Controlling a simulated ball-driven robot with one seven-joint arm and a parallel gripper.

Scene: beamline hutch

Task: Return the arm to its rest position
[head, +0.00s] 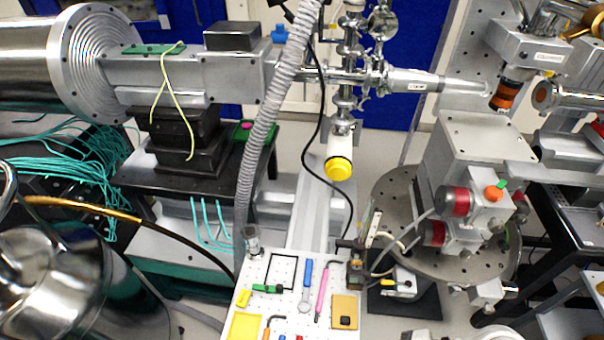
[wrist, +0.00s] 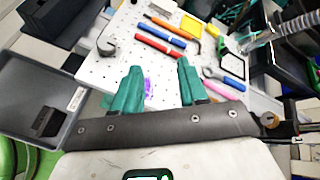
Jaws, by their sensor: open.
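My gripper (wrist: 158,82) shows in the wrist view with two teal fingers spread apart. Nothing is between the fingertips. It is over or near the edge of a white perforated board (wrist: 120,58) that carries tools. The gripper does not show clearly in the head view. A white rounded part at the bottom edge there may be my arm, but most of it is cut off. The arm's full pose is hidden.
In the head view the white tool board (head: 262,268) holds a blue wrench (head: 307,282), a pink tool (head: 322,292) and others. A round perforated stage (head: 395,205) stands right, beside a beam pipe (head: 430,80). A grey tray (wrist: 35,95) lies left in the wrist view.

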